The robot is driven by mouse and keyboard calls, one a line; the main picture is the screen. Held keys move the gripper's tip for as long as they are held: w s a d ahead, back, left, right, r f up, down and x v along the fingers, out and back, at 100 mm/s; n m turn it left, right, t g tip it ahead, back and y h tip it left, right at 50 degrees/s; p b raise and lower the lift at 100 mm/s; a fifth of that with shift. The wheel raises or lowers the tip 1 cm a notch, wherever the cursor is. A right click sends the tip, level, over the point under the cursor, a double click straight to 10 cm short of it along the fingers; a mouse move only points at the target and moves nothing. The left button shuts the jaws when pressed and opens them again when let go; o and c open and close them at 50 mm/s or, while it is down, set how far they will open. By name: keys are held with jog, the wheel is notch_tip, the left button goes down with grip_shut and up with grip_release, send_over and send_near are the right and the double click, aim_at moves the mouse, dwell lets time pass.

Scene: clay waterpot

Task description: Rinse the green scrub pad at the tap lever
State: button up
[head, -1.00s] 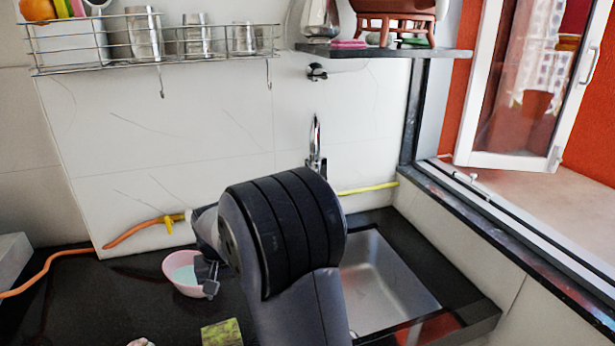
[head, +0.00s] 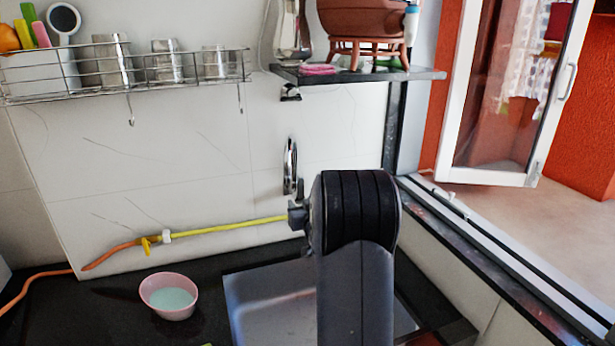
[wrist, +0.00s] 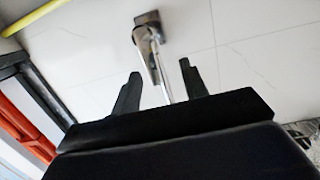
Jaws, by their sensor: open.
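The chrome tap (head: 290,165) stands against the white wall above the sink (head: 265,300). In the wrist view the tap (wrist: 150,45) shows ahead of my fingers, its long thin part lying between them in the picture. My gripper (head: 298,216) is below the tap in the head view, partly hidden by my arm. In the wrist view my gripper (wrist: 160,85) is open, with two dark fingers apart and nothing held. I cannot tell whether it touches the tap. Only a thin green sliver (head: 207,345), possibly the scrub pad, shows at the bottom edge of the head view.
A pink bowl (head: 169,296) with pale liquid stands on the dark counter left of the sink. A yellow and orange hose (head: 225,228) runs along the wall. A dark shelf (head: 355,76) and a wire rack (head: 125,72) hang above. An open window (head: 510,90) is right.

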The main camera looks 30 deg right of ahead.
aim_at(301, 183)
jog(key=shift+n+t, duration=0.3)
jog(key=shift+t, duration=0.6)
jog(key=w+d+p, duration=0.1)
jog(key=w, duration=0.2)
jog(key=w+d+r+p, duration=0.1)
jog(key=w+d, duration=0.1)
jog(key=w, duration=0.1)
jog(key=w+d+r+p, duration=0.1)
jog(key=w+d, duration=0.1)
jog(key=w, duration=0.1)
jog(key=shift+r+p, duration=0.1)
jog(key=shift+p, duration=0.25)
grip_shut()
